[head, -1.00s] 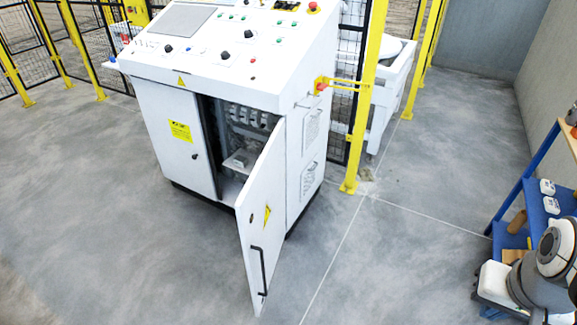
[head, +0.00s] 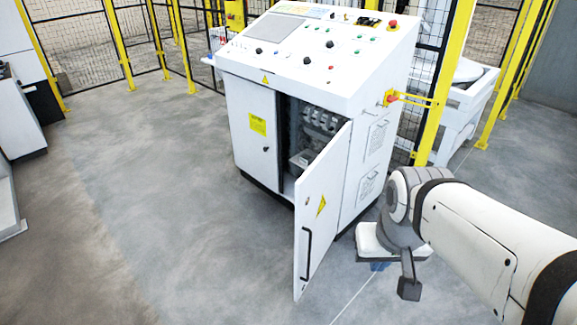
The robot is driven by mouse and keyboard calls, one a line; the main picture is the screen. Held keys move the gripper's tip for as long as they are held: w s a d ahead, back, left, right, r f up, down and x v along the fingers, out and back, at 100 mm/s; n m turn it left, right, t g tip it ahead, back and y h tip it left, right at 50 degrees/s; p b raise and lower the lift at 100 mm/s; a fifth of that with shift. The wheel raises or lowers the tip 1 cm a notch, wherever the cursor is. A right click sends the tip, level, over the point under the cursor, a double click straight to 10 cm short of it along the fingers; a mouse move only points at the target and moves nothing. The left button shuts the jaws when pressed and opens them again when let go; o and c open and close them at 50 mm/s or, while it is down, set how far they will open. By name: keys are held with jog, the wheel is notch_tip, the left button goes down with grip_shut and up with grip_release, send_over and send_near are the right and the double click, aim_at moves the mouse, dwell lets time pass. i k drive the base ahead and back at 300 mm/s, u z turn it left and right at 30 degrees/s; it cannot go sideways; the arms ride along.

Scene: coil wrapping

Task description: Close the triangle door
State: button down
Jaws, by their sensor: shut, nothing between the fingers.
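The door with the yellow triangle sign (head: 319,207) stands wide open on the front of the white control cabinet (head: 352,197). It swings out toward me and has a dark vertical handle (head: 307,254). The opening behind it shows grey parts inside. My gripper (head: 409,289) is at the end of my arm, to the right of the door and apart from it in the picture. It is shut and empty, a small dark shape pointing down. The fingertips are too small to make out clearly.
The cabinet's other front door (head: 252,127), with a yellow label, is closed. A yellow post (head: 446,80) and mesh fence stand behind and right of the cabinet. The grey floor (head: 190,220) left of the open door is clear. White equipment (head: 15,90) stands at the far left.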

aim_at(316, 221)
jog(key=i, duration=1)
jog(key=k, duration=0.4)
jog(key=z, duration=0.2)
